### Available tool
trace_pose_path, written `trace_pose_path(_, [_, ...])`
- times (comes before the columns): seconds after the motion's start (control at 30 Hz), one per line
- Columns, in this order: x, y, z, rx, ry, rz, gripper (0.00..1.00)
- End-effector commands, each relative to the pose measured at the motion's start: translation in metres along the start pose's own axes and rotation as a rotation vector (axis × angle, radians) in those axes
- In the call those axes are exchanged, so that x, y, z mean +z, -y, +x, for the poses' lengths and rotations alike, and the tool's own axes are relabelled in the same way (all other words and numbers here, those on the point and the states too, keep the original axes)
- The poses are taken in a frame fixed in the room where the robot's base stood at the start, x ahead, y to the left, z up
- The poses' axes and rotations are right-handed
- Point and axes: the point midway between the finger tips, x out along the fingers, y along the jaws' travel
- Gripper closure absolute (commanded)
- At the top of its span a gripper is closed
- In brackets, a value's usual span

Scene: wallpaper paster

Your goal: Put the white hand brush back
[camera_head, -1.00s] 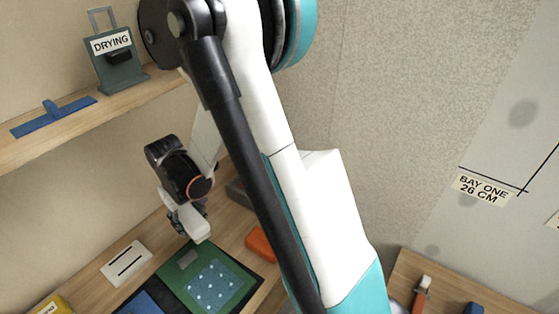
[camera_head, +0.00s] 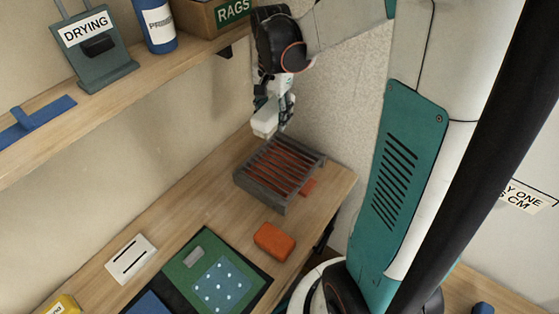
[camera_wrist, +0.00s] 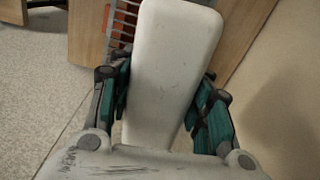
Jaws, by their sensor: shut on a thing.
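The white hand brush (camera_wrist: 175,60) is a pale block held between the green-padded fingers of my gripper (camera_wrist: 165,95) in the wrist view. In the head view my gripper (camera_head: 273,100) is raised at the top middle, shut on the white hand brush (camera_head: 266,122). The brush's underside is hidden. The rack also shows partly behind the brush in the wrist view (camera_wrist: 118,28).
An orange block (camera_head: 274,241) lies in front of the rack. A green mat (camera_head: 190,272), a white slotted plate (camera_head: 131,259) and a yellow item (camera_head: 60,305) are on the bench. The shelf (camera_head: 120,97) holds a DRYING stand (camera_head: 95,45), a blue can (camera_head: 157,25) and a RAGS box (camera_head: 215,15).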

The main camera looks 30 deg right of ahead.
Motion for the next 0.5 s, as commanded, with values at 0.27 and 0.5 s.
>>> trace_pose_path(0.27, [-0.006, -0.010, 0.004, 0.000, 0.000, 0.098, 0.79])
trace_pose_path(0.5, [-0.006, -0.009, 0.064, 0.000, 0.000, 0.097, 0.79])
